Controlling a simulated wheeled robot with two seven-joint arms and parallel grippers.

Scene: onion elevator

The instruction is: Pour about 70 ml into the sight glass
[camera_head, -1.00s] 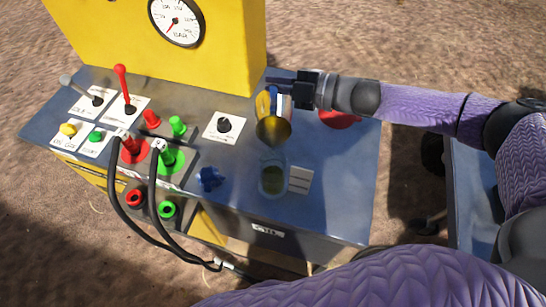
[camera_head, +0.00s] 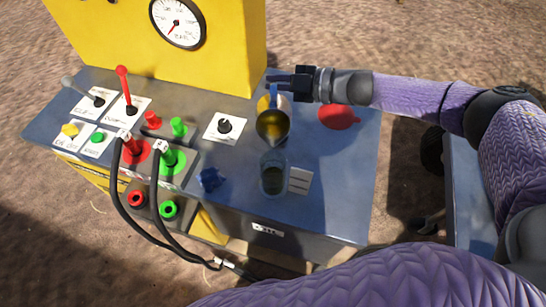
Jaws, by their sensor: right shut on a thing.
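My right gripper (camera_head: 287,86) is shut on a small jug (camera_head: 272,122) with golden liquid inside. It holds the jug above the table, with the mouth tilted toward the sight glass. The sight glass (camera_head: 272,174) is a clear upright cylinder on the blue-grey table top, just below the jug in the picture. Some dark, greenish liquid seems to show in its lower part; the exact level is too small to read. I cannot make out a stream between jug and glass. My left gripper is out of view.
A white lined card (camera_head: 300,181) lies right of the glass. A blue knob (camera_head: 211,179) is to its left, and a red round thing (camera_head: 339,117) is behind right. Levers, coloured fittings and black hoses (camera_head: 119,190) fill the left side. A yellow gauge panel (camera_head: 120,35) stands behind.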

